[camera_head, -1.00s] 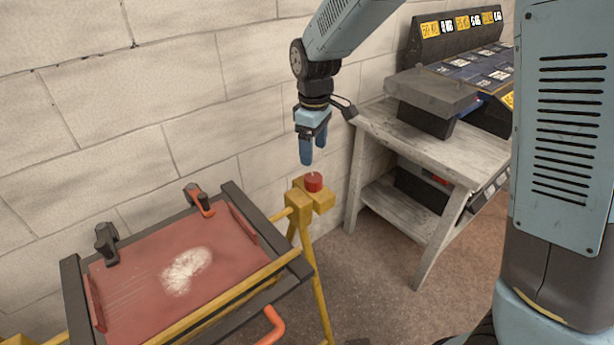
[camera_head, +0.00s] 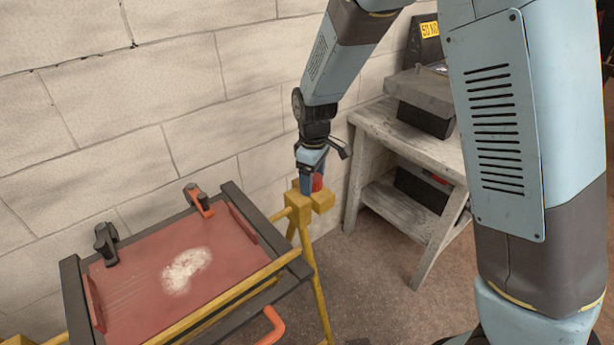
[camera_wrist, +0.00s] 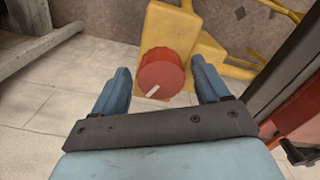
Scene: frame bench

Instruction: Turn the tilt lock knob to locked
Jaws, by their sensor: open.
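The tilt lock knob (camera_wrist: 161,76) is a red ribbed cylinder with a white pointer line on its face. It sits on a yellow block (camera_head: 322,200) at the top of the yellow stand. In the wrist view its pointer aims toward the lower left. My gripper (camera_wrist: 160,88) is open, with one blue finger on each side of the knob. I see gaps between the fingers and the knob there. In the head view my gripper (camera_head: 312,186) points down at the knob (camera_head: 318,182) and hides part of it.
The yellow frame (camera_head: 312,260) holds a tilted red panel (camera_head: 150,265) with dark side rails, a black clamp (camera_head: 105,243) and an orange clamp (camera_head: 200,200). A block wall (camera_head: 120,120) stands behind. A grey wooden bench (camera_head: 410,145) stands to the right.

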